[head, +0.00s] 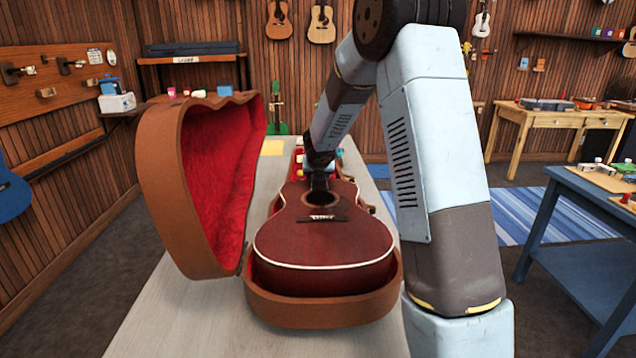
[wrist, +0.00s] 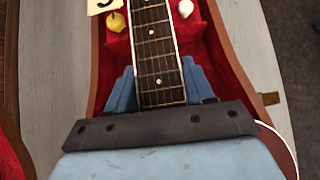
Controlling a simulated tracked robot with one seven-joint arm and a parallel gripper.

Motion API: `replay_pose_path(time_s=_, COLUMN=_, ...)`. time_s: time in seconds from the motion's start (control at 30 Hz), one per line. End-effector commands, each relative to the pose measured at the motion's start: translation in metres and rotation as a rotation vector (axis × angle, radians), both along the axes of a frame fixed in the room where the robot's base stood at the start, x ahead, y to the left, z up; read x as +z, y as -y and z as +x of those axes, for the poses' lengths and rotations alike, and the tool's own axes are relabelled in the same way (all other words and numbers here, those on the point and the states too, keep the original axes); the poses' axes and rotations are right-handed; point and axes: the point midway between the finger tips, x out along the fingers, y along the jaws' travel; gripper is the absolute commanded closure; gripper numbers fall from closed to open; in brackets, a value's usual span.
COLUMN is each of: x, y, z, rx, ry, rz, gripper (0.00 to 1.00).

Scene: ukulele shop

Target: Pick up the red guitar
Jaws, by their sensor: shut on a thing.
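The red guitar (head: 322,243) lies face up in an open brown case (head: 330,310) with red lining, its body towards me in the head view. Its neck points away and is partly hidden by my arm. My gripper (head: 319,168) is at the guitar's neck, just beyond the sound hole. In the wrist view the blue fingers of my gripper (wrist: 160,90) stand on both sides of the dark fretboard (wrist: 154,50) and are shut on the neck. The fingertips are hidden beside and below the neck. I cannot tell whether the guitar is clear of the case.
The case lid (head: 215,185) stands open to the left. The case rests on a pale table (head: 165,310). A yellow item (wrist: 115,22) and a white item (wrist: 186,8) lie beside the neck. A blue table (head: 580,250) stands at the right. Several instruments hang on the back wall.

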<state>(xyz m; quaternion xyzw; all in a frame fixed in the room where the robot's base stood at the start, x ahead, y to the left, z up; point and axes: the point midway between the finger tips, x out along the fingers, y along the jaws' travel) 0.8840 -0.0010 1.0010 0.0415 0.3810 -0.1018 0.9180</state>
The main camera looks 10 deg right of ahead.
Motion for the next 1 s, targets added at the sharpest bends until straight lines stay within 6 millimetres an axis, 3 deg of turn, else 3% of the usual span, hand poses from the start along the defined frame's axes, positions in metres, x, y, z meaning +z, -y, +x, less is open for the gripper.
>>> replay_pose_path(time_s=0.77, x=0.082, y=0.0, z=0.001, rx=0.001, ry=0.006, rz=0.002, gripper=1.0)
replay_pose_path(time_s=1.0, x=0.081, y=-0.008, z=-0.03, rx=0.004, ry=0.004, rz=0.0, gripper=1.0)
